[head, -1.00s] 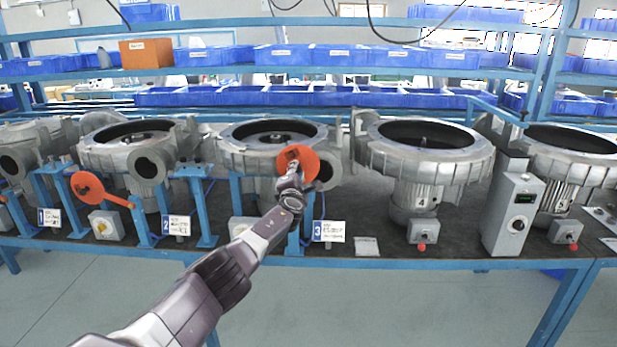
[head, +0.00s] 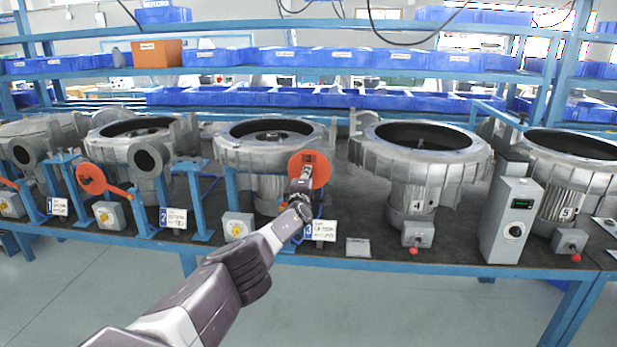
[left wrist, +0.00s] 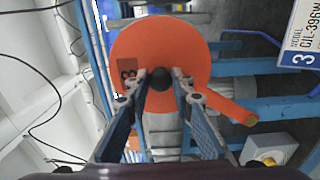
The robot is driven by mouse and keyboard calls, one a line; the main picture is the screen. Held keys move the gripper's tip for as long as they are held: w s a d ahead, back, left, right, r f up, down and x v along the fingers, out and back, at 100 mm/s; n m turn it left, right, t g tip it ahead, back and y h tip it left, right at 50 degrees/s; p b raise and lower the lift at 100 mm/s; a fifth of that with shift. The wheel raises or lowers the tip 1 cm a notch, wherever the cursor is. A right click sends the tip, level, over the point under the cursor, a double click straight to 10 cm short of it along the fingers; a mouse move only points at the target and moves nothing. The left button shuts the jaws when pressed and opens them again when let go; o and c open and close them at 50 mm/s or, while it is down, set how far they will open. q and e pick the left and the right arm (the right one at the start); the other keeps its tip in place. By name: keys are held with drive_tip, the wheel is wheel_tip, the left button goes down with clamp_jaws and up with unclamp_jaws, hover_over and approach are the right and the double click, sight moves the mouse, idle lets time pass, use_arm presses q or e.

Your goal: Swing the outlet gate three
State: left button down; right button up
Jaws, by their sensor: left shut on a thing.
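The orange disc of outlet gate three (head: 318,172) stands in front of blower three (head: 232,138), above the number 3 card (head: 322,231). The blower's outlet mouth is hidden behind the disc. My left gripper (head: 304,178) reaches up to the disc from the front. In the left wrist view, the gate disc (left wrist: 150,45) fills the centre, its orange arm running to the lower right. There my left gripper (left wrist: 160,80) is shut on the black knob (left wrist: 160,76) at the disc's face. My right gripper is not in view.
Another orange gate (head: 90,179) stands left of the open outlet of blower two (head: 148,158). Blower four (head: 420,150) and a grey control box (head: 512,222) stand to the right. A grey switch box (head: 238,227) is on the bench left of my gripper.

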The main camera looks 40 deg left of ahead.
use_arm(q)
drive_tip(key=shift+d+f, duration=0.1)
drive_tip(key=shift+d, duration=0.1)
drive_tip(key=c, duration=1.7)
unclamp_jaws()
drive_tip(key=shift+w, duration=0.15)
drive_tip(key=shift+o, duration=0.2)
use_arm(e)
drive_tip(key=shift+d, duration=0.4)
use_arm(q)
drive_tip(key=shift+a, duration=0.1)
